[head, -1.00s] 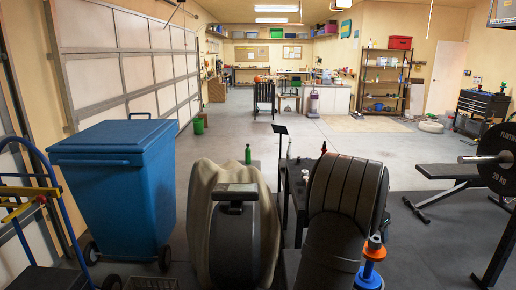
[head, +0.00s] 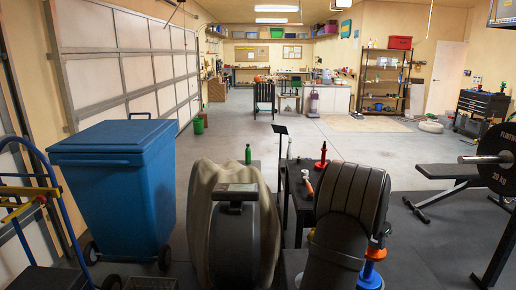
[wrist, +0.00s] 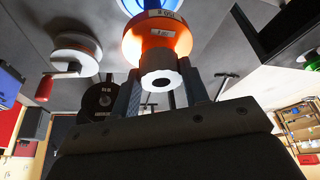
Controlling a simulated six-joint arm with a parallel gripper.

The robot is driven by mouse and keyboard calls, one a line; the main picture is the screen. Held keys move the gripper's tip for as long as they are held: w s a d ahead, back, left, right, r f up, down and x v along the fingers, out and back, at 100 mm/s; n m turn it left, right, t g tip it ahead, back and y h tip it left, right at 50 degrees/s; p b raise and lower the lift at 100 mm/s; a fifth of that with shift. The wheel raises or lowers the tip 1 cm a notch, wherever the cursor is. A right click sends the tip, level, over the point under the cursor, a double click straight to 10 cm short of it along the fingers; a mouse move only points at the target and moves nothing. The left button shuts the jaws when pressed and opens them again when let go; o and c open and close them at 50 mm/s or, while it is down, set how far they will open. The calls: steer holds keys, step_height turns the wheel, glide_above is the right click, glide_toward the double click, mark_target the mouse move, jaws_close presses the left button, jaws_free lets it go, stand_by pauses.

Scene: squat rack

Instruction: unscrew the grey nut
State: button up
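The grey nut (wrist: 161,80) is a pale, stepped collar with a dark hole in its end face. It shows in the wrist view against an orange disc (wrist: 157,40), with a blue disc (wrist: 142,5) behind that. In the head view, part of the orange disc (head: 377,253) and the blue disc (head: 371,276) show at the lower right behind my arm, and the nut is hidden. My gripper (wrist: 159,68) has a dark finger on each side of the nut. Whether the fingers touch it I cannot tell.
A black table (head: 299,205) with a red tool (head: 322,156) stands behind my arm. A bench (head: 455,171) and a barbell plate (head: 497,160) are at the right. A blue bin (head: 120,190) stands at the left. The floor beyond is open.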

steer(key=c, duration=0.5)
steer(key=shift+o, duration=0.2)
steer(key=shift+r, duration=0.8)
steer(key=shift+r, duration=1.3)
